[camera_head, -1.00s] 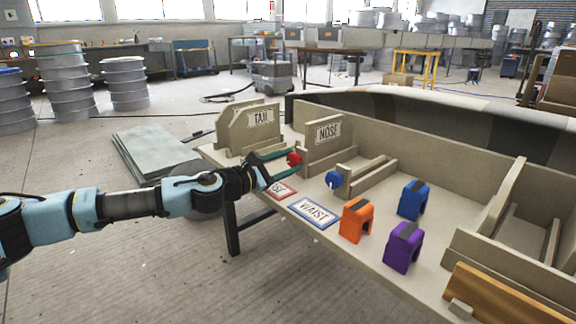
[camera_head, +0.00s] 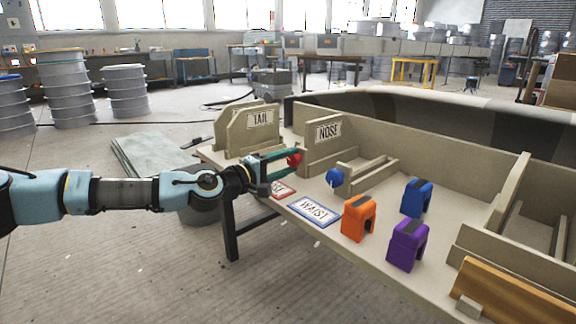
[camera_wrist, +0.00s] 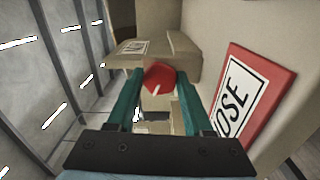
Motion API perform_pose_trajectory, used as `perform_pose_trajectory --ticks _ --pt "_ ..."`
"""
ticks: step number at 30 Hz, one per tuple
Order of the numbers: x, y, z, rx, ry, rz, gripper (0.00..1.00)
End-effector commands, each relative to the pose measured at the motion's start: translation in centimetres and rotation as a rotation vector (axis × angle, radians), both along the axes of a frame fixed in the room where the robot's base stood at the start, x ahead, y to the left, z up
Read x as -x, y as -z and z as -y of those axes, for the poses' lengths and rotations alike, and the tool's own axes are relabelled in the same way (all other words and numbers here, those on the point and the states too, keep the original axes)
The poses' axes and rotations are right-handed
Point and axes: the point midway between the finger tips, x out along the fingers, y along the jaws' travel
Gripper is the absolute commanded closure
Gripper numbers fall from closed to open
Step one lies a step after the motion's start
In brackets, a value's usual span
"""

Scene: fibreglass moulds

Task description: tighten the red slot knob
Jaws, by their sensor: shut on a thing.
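The red slot knob (camera_head: 294,160) sticks out at the front of the slot beside the NOSE board. In the wrist view the knob (camera_wrist: 158,77) has a pale line on its face and sits between the tips of my teal fingers. My gripper (camera_head: 288,160) comes in from the left and is shut on the knob; its fingertips (camera_wrist: 159,80) lie on either side of it. The knob's shaft and the slot behind are mostly hidden by the knob and fingers.
A red-bordered NOSE card (camera_wrist: 252,96) lies just below my gripper. A blue knob (camera_head: 335,178) and a blue-bordered WAIST card (camera_head: 314,209) are to the right. Orange (camera_head: 358,218), purple (camera_head: 407,244) and blue (camera_head: 416,198) blocks stand on the table. The TAIL board (camera_head: 260,118) is behind.

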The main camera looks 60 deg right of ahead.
Motion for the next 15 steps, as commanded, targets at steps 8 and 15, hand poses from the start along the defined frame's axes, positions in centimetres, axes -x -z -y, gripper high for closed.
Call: perform_pose_trajectory --ticks 8,15 --pt "0.11 0.22 -0.03 0.078 0.003 0.254 1.0" --pt "0.13 0.3 -0.02 0.147 0.005 0.471 1.0"
